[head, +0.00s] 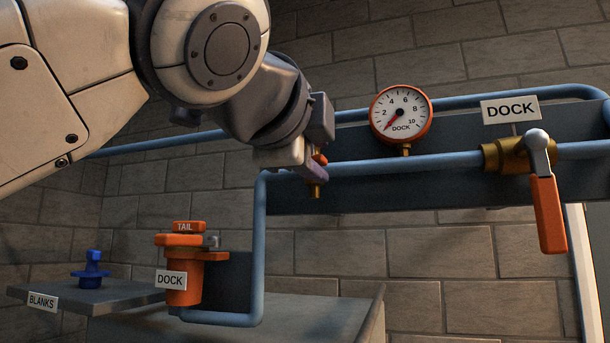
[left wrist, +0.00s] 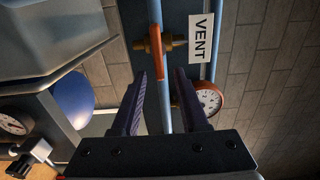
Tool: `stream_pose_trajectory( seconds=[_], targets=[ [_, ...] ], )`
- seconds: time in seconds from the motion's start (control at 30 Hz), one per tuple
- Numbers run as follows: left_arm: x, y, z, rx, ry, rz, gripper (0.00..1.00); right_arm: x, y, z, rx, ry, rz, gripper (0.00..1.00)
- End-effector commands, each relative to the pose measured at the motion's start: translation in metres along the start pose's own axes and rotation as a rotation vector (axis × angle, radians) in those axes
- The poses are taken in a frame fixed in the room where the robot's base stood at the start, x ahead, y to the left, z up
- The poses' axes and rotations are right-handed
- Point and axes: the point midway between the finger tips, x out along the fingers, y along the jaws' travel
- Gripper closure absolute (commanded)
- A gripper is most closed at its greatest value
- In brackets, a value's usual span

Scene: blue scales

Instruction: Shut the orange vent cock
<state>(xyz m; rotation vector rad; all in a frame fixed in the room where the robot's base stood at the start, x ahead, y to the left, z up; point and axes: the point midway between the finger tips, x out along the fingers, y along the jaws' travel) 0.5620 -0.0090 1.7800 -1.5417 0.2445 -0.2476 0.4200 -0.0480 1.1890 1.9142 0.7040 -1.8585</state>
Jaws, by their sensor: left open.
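The vent cock shows in the left wrist view as a brass body with an orange handle (left wrist: 154,72) that lies along a blue pipe, beside a VENT label (left wrist: 201,38). In the head view only a bit of orange and a brass stub (head: 316,191) show past my left gripper (head: 312,174), which hides the rest. My left gripper, also in the left wrist view (left wrist: 160,72), is open. The handle lies between its fingers in that view; I cannot tell whether they touch it. My right gripper is not in view.
A DOCK gauge (head: 401,113) sits just right of my gripper. A DOCK valve with a hanging orange lever (head: 547,213) is further right. An orange DOCK fitting (head: 184,270) and a shelf with a blue plug (head: 91,270) are lower left. Blue pipes run close by.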

Motion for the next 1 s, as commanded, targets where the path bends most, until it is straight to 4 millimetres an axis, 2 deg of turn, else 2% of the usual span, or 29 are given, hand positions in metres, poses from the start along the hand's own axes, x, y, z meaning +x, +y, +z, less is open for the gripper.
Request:
stream_pose_trajectory(
  seconds=[0.03,0.17,0.5,0.7,1.0],
  targets=[
    [-0.008,0.005,-0.003,-0.001,0.009,-0.003,0.56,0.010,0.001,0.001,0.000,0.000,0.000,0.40],
    [-0.028,0.005,-0.002,-0.003,0.010,-0.002,0.56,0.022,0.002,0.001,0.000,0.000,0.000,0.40],
    [-0.063,0.002,-0.003,0.003,0.008,0.000,0.56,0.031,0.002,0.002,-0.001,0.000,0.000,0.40],
    [-0.075,0.001,-0.001,0.002,0.005,-0.001,0.56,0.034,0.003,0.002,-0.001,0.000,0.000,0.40],
    [-0.079,0.001,0.000,0.001,0.000,0.000,0.56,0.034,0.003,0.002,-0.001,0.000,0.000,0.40]
  ],
)
